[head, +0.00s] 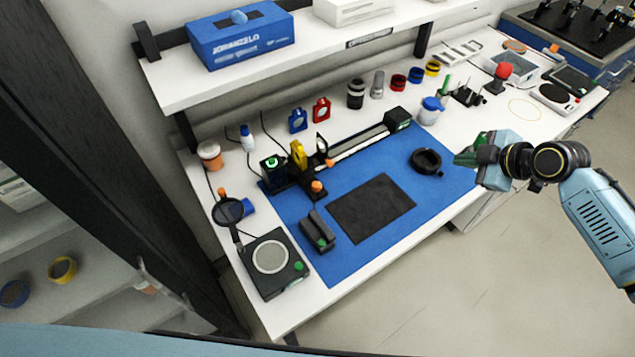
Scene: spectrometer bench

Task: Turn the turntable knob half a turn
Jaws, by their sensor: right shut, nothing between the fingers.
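A square black unit with a round grey plate (270,257) stands at the front left of the bench and looks like the turntable. A small green knob (299,266) sits at its right corner. I cannot tell which way the knob is turned. My right gripper (466,157) is shut and empty, above the right edge of the blue mat, far to the right of the unit. My left gripper is not in view.
The blue mat (300,217) carries an optical rail (350,143), a dark pad (371,208), a black ring (427,161) and a black block with a green button (318,232). A magnifier (228,211) stands behind the unit. A shelf (230,88) overhangs the back.

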